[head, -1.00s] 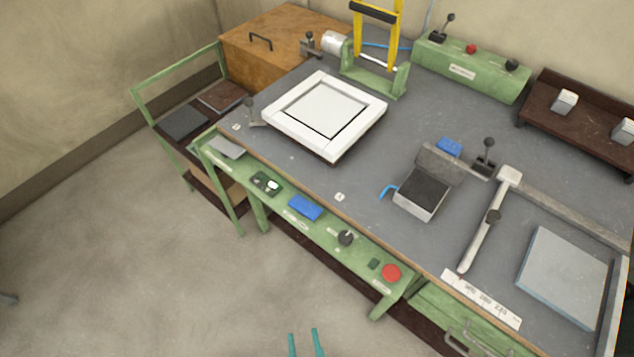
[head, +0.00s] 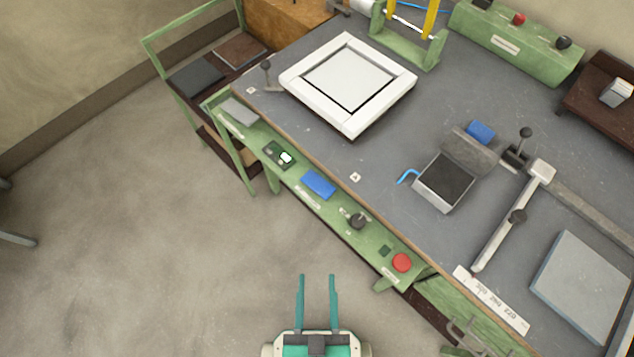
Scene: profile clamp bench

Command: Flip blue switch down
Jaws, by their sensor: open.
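The blue switch (head: 318,184) is a wide blue rocker on the green front panel (head: 338,208) of the bench, between a small dark switch with a white part and a black knob. Its tilt is too small to tell. My gripper (head: 317,277) has two thin teal fingers, parallel and apart, with nothing between them. It shows over the floor at the bottom middle of the head view, below the blue switch in the picture and apart from the panel.
On the panel are a dark switch (head: 279,155), a black knob (head: 358,221) and a red button (head: 401,262). The grey bench top (head: 300,130) carries a white frame (head: 398,88) and a small metal box (head: 441,204).

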